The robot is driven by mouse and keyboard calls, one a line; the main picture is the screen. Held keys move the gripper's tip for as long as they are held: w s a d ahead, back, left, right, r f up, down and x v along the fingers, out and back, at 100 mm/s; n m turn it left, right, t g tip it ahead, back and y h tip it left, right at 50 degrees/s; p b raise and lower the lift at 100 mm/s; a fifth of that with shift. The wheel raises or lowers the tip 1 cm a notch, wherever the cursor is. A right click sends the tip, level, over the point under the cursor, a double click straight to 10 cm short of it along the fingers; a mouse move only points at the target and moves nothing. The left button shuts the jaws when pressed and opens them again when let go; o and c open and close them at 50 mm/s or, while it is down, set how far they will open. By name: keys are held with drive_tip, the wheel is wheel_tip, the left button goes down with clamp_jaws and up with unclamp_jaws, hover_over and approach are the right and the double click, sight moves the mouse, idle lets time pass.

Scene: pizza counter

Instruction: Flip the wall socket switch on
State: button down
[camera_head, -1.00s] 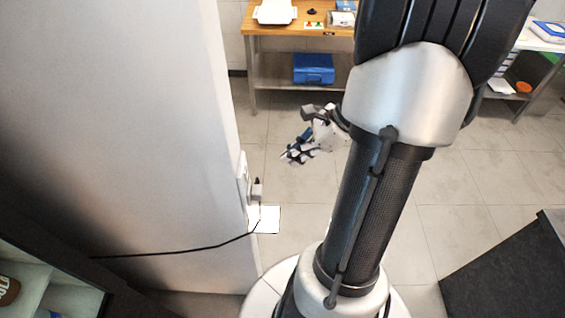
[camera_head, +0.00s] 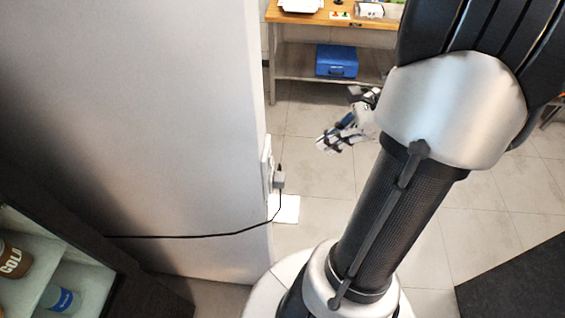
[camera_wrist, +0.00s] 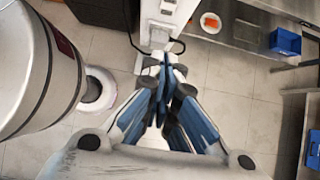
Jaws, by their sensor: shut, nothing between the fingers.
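The wall socket (camera_head: 267,166) is a pale plate on the edge of the white wall, seen nearly edge-on in the head view. A grey plug (camera_head: 279,180) with a black cable is in it. In the wrist view the socket (camera_wrist: 168,13) is at the top, with the plug (camera_wrist: 160,35) below it. Its switch is too small to make out. My gripper (camera_head: 322,145) is right of the socket in the head view, apart from it. In the wrist view the fingertips of my gripper (camera_wrist: 165,62) are together and empty, below the plug in the picture.
The black cable (camera_head: 190,236) runs left across the white wall (camera_head: 150,110). A wooden table (camera_head: 330,17) with a blue box (camera_head: 336,61) on its lower shelf stands behind. A dark counter (camera_head: 520,280) is at lower right. Tiled floor between is clear.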

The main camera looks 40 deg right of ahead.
sight(271, 159)
drive_tip(key=w+a+r+b+x, duration=0.1)
drive_tip(key=x, duration=1.1)
drive_tip(key=shift+w+a+b, duration=0.3)
drive_tip(key=shift+w+b, duration=0.05)
drive_tip(key=shift+b, duration=0.05)
drive_tip(key=shift+r, duration=0.1)
drive_tip(key=shift+a, duration=0.1)
drive_tip(key=shift+w+a+f, duration=0.25)
drive_tip(key=shift+f, duration=0.1)
drive_tip(key=shift+d+r, duration=0.1)
drive_tip(key=shift+r, duration=0.2)
